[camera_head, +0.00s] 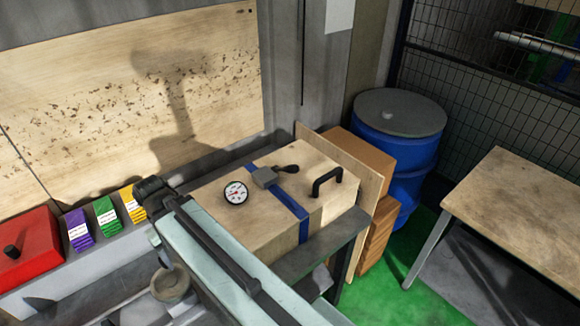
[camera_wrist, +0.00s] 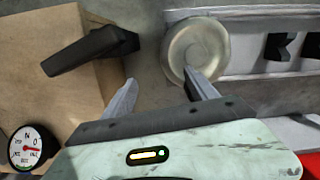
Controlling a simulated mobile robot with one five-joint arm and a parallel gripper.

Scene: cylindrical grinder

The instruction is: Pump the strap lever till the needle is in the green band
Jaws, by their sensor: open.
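A pale wooden crate (camera_head: 225,230) carries a blue strap (camera_head: 290,203) with a grey ratchet block (camera_head: 265,177). The strap lever (camera_head: 286,169), dark with a rounded end, sticks out to the right of the block. The round white gauge (camera_head: 236,192) is left of the strap; it also shows in the wrist view (camera_wrist: 32,148). My gripper (camera_wrist: 160,76) is open and empty, beside the crate near a round metal knob. The lever and strap cannot be made out in the wrist view.
A black handle (camera_head: 326,181) stands on the crate's right end. Another black bar (camera_wrist: 90,50) is close to my gripper. The metal knob (camera_wrist: 197,48) is beyond my fingertips. A blue drum (camera_head: 400,135) and a table (camera_head: 520,215) are to the right.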

